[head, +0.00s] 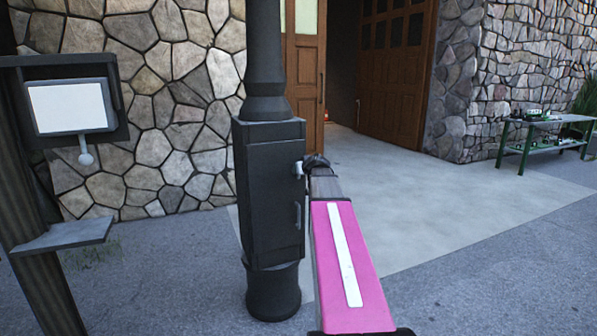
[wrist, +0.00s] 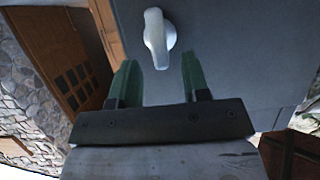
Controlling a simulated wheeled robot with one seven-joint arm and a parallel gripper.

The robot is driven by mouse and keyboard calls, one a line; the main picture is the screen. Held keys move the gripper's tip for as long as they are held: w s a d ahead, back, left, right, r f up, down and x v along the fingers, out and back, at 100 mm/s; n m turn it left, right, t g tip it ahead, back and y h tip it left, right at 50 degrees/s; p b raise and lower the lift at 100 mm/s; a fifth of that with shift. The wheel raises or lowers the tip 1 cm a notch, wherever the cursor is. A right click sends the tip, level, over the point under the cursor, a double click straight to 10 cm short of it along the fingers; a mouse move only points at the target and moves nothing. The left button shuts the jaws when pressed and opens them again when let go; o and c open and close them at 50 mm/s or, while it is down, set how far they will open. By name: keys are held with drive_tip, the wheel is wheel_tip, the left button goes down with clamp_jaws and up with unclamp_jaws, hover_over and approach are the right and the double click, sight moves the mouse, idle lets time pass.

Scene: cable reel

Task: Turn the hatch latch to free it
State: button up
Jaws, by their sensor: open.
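The hatch (head: 274,195) is a dark box door on a dark post, with a vertical bar handle (head: 297,216) low on its right side. The pale hatch latch (head: 298,170) sits at the upper right edge of the hatch. In the wrist view the latch (wrist: 157,38) is a light grey knob with a lever, on the grey hatch face (wrist: 225,50). My gripper (wrist: 155,78) is open, with green fingers to either side of and short of the latch lever. Nothing is between the fingertips. In the head view my pink arm hides most of the gripper.
A white screen on a dark stand (head: 70,106) is at the left. A stone wall (head: 150,80) stands behind the post. A green bench (head: 545,140) with small items is at the right. Open paving (head: 430,195) lies right of the post, before a wooden doorway (head: 394,70).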

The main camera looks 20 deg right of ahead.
drive_tip(key=x, duration=0.3)
drive_tip(key=shift+w+f, duration=0.15)
drive_tip(key=shift+w, duration=0.1)
clamp_jaws()
